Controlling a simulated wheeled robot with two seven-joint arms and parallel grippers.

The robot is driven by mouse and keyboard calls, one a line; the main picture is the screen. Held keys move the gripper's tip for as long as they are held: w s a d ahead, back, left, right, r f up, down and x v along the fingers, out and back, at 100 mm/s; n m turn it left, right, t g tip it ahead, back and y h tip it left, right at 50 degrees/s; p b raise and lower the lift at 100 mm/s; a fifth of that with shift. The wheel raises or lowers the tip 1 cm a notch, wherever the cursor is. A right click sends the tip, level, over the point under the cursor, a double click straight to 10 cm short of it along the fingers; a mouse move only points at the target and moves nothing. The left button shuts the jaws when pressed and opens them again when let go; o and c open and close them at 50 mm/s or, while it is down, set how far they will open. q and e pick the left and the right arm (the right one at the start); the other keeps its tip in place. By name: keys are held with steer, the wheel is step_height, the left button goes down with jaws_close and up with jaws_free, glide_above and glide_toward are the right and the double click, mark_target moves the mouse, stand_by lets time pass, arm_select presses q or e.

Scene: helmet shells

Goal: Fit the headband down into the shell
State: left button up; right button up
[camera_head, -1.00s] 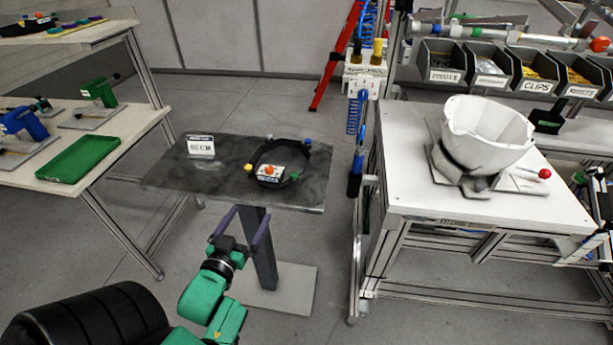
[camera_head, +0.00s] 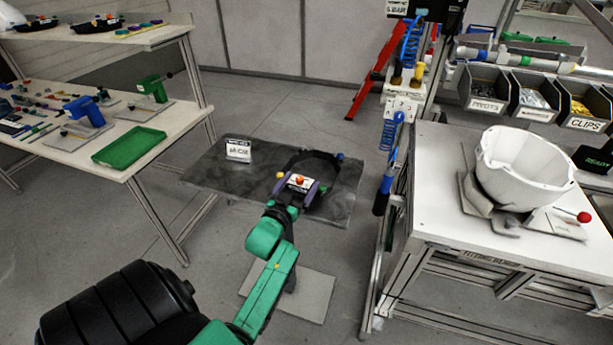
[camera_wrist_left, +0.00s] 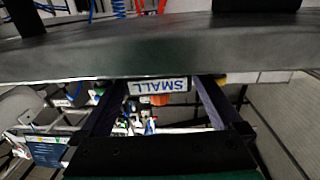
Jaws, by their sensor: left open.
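The headband (camera_head: 331,164) is a black ring with coloured knobs. It lies on a small dark table (camera_head: 215,178). Its near side carries a white label block with an orange knob; in the left wrist view the label reads SMALL (camera_wrist_left: 158,87), upside down. My left gripper (camera_head: 297,187) is open at this near side, one purple finger on each side of the block. I cannot tell whether the fingers touch it. The shell (camera_head: 530,165) is a white bowl, open side up, on a grey fixture at the right. My right gripper is not in view.
The white bench (camera_head: 450,150) carries the shell's fixture and a red-knobbed pin (camera_head: 583,217). A post with blue hoses (camera_head: 390,150) stands between the table and bench. A size sign (camera_head: 238,150) stands on the dark table. Shelves with a green tray (camera_head: 130,146) are at left.

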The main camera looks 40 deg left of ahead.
arm_select(q)
steer(key=shift+s+d+r, duration=0.1)
steer(key=shift+d, duration=0.05)
steer(key=c, duration=1.2)
